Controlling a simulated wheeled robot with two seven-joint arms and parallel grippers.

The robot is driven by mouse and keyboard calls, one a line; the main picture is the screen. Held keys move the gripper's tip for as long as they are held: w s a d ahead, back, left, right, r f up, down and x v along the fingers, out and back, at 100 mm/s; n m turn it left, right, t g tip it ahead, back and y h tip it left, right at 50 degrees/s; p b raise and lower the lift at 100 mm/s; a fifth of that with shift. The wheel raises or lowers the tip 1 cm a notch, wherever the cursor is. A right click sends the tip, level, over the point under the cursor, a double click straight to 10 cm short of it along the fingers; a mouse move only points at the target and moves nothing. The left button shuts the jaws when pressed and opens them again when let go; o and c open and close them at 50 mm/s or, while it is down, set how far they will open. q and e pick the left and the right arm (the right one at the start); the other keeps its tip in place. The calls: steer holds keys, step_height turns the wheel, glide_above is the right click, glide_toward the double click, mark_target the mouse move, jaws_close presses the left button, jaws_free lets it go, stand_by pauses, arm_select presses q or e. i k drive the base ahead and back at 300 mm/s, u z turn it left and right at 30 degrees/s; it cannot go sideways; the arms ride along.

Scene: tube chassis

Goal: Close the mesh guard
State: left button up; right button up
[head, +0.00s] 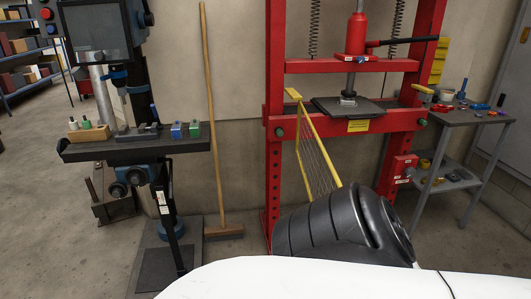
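The mesh guard (318,158) is a yellow-framed wire panel on the red press (276,165). It stands swung open, angled out from the press's left post toward me, so the space over the press bed (345,108) is uncovered from the front. A short yellow piece (293,93) shows at its top by the left post. The guard's near lower end is hidden behind a dark rounded part in the foreground. Neither of my grippers is in view.
A drill press with a dark table (135,148) stands at left. A broom (210,120) leans on the wall between the machines. A grey tool cart (460,118) stands right of the press. Bare floor shows at lower left.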

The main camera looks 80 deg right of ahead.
mark_target(327, 160)
steer(key=z, duration=2.85)
steer(key=i, duration=1)
